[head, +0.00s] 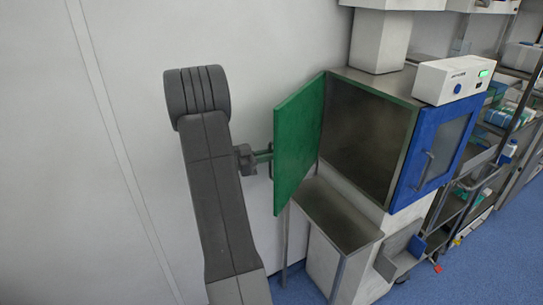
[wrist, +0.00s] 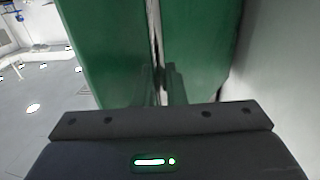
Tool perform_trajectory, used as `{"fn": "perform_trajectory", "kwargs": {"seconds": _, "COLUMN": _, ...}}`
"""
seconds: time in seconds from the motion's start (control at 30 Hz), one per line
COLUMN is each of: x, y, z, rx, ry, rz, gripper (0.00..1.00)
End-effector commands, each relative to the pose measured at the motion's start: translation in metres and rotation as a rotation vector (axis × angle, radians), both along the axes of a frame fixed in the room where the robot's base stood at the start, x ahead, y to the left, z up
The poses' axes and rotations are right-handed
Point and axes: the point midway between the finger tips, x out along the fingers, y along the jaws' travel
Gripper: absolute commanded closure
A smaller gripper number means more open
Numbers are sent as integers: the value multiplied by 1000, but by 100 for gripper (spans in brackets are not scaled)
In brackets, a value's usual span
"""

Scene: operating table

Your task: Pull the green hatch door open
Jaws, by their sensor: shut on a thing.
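The green hatch door (head: 299,146) stands wide open in the head view, swung out to the left of the steel hatch box, whose dark inside (head: 365,137) shows. My gripper (head: 264,156) is at the door's outer face and is shut on its handle (head: 271,167). In the wrist view the green door (wrist: 200,50) fills the upper middle, and my gripper's fingers (wrist: 162,85) reach towards it. The handle's grip point is mostly hidden by the fingers.
A blue door (head: 433,150) with a window closes the box's other side. A white control unit (head: 454,80) sits on top. A steel shelf (head: 335,212) juts out below the opening. Stocked racks (head: 500,130) stand at the right. A bare wall (head: 130,120) is behind my arm.

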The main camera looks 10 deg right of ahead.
Motion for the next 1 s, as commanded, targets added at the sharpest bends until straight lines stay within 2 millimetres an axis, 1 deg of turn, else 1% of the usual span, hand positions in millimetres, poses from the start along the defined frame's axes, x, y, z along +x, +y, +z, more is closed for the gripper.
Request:
{"fn": "perform_trajectory", "kwargs": {"seconds": 0.03, "x": 2, "y": -1, "z": 4, "rx": -3, "ry": -7, "rz": 2, "gripper": 100}}
{"fn": "perform_trajectory", "kwargs": {"seconds": 0.1, "x": 2, "y": -1, "z": 4, "rx": -3, "ry": -7, "rz": 2, "gripper": 100}}
{"fn": "perform_trajectory", "kwargs": {"seconds": 0.13, "x": 2, "y": -1, "z": 4, "rx": -3, "ry": -7, "rz": 2, "gripper": 87}}
{"fn": "perform_trajectory", "kwargs": {"seconds": 0.2, "x": 2, "y": -1, "z": 4, "rx": -3, "ry": -7, "rz": 2, "gripper": 75}}
{"fn": "perform_trajectory", "kwargs": {"seconds": 0.47, "x": 1, "y": 0, "z": 2, "rx": -2, "ry": -5, "rz": 1, "gripper": 75}}
{"fn": "perform_trajectory", "kwargs": {"seconds": 0.57, "x": 0, "y": 6, "z": 1, "rx": -1, "ry": -4, "rz": 3, "gripper": 75}}
{"fn": "perform_trajectory", "kwargs": {"seconds": 0.67, "x": -4, "y": 21, "z": 0, "rx": -1, "ry": -4, "rz": 4, "gripper": 75}}
{"fn": "perform_trajectory", "kwargs": {"seconds": 1.0, "x": -21, "y": 94, "z": 0, "rx": -1, "ry": -6, "rz": 5, "gripper": 75}}
